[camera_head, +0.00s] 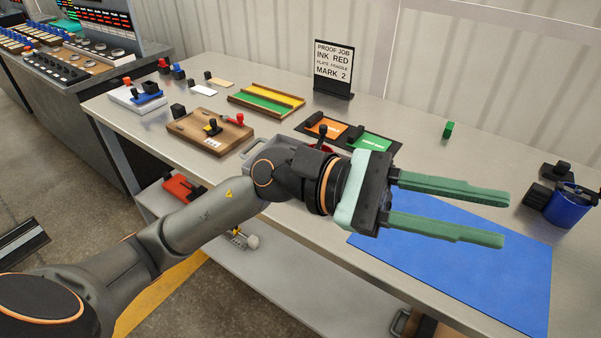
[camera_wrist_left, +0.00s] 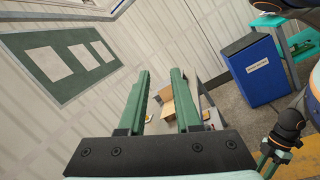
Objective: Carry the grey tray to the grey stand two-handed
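My left gripper (camera_head: 450,212) reaches over the bench from the left in the head view. Its two green fingers are spread and parallel, with nothing between them. They also show apart and empty in the left wrist view (camera_wrist_left: 160,95). A grey piece with a looped handle (camera_head: 252,147), which looks like the grey tray, lies on the bench behind my left arm. The arm hides most of it, and the gripper is well to its right. I cannot make out the grey stand for certain. My right gripper is not in the head view; parts of an arm show at the wrist view's right edge.
A blue mat (camera_head: 470,265) lies under the left gripper. A blue cup (camera_head: 568,207) stands at the right. A wooden board (camera_head: 190,137), a yellow-green tray (camera_head: 265,104) and a sign (camera_head: 333,68) stand behind. A blue bin (camera_wrist_left: 262,70) shows in the wrist view.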

